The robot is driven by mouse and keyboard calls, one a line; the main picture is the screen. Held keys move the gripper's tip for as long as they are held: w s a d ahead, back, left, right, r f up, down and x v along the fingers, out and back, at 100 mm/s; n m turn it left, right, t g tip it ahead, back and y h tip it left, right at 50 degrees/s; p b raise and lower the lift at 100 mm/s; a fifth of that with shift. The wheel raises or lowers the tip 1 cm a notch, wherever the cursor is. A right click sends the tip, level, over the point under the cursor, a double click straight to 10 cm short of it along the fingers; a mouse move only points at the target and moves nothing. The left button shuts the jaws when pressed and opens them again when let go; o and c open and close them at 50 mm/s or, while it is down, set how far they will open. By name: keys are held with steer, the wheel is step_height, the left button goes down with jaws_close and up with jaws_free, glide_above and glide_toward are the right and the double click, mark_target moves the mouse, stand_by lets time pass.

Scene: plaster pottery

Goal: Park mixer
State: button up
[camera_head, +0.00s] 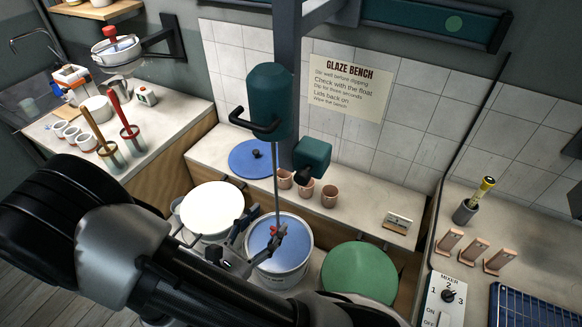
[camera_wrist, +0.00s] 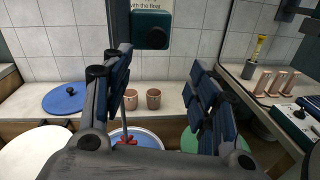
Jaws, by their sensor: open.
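The mixer (camera_head: 270,100) has a teal motor body with a black loop handle, beside a grey post. Its thin shaft (camera_head: 276,185) hangs down into a white bucket (camera_head: 305,262) of blue glaze. A red piece (camera_head: 279,231) shows low by the shaft; it also shows in the wrist view (camera_wrist: 125,141). My gripper (camera_head: 257,240) is open, in front of and above the bucket. In the wrist view my gripper (camera_wrist: 163,72) has its fingers wide apart with nothing held between them; the shaft shows beside the left finger. The mixer's upper body is out of the wrist view.
A mixer control box (camera_head: 446,298) stands at right, partly cut off. A white-topped bucket (camera_head: 212,207) and a green-topped bucket (camera_head: 360,272) flank the blue one. Pink cups (camera_head: 329,196) and a blue lid (camera_head: 250,159) lie on the shelf behind. A teal box (camera_head: 312,155) juts from the post.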

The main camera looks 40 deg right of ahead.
mark_target(300, 181)
steer(key=shift+n+t, duration=0.3)
steer(key=x, duration=1.7)
steer(key=shift+w+d+f+b, duration=0.15)
steer(key=shift+f+b, duration=0.05)
steer(key=shift+b, duration=0.2)
steer(key=shift+c, duration=0.6)
jaws_close()
